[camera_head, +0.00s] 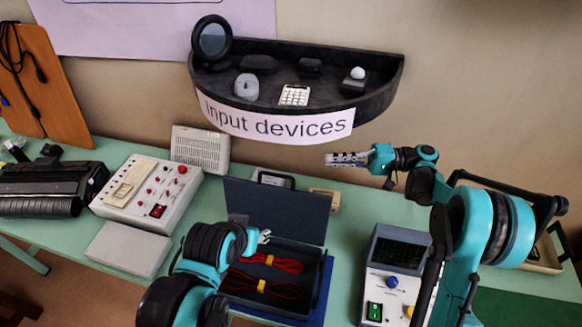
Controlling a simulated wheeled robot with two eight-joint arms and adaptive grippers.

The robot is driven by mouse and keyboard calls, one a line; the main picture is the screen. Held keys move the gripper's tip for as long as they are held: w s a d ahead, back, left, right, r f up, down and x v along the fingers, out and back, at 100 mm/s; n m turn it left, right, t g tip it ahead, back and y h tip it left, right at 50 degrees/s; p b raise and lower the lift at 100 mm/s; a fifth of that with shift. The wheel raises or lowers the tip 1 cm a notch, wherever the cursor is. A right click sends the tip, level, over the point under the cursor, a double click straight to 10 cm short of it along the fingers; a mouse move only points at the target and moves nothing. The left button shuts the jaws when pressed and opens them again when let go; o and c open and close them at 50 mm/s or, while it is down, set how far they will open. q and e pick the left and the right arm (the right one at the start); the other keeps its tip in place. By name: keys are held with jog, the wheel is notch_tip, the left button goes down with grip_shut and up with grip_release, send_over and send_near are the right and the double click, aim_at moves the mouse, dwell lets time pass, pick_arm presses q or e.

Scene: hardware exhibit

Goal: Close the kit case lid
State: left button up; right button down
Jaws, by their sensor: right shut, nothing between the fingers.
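The dark kit case (318,278) stands on the green table, and its lid (283,212) is open, standing up at the back. Red cables with yellow ties (268,288) lie inside. My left gripper (264,237) is at the left side of the case, in front of the lid's lower part; only a small piece of its fingers shows past the wrist, and I cannot tell whether it is open. My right gripper (330,159) is shut and empty, raised above the table, to the right of and higher than the lid in the picture.
A grey control box (140,190) and a flat light box (130,250) are on the left. An instrument with a screen (398,254) is right of the case, partly behind my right arm. A wall shelf labelled "Input devices" (275,122) hangs above. A blue mat (324,290) lies under the case.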

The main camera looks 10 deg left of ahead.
jog(key=s+a+b, duration=0.3)
jog(key=s+a, duration=0.3)
jog(key=a, duration=0.4)
jog(key=shift+s, duration=0.2)
dwell(0.3)
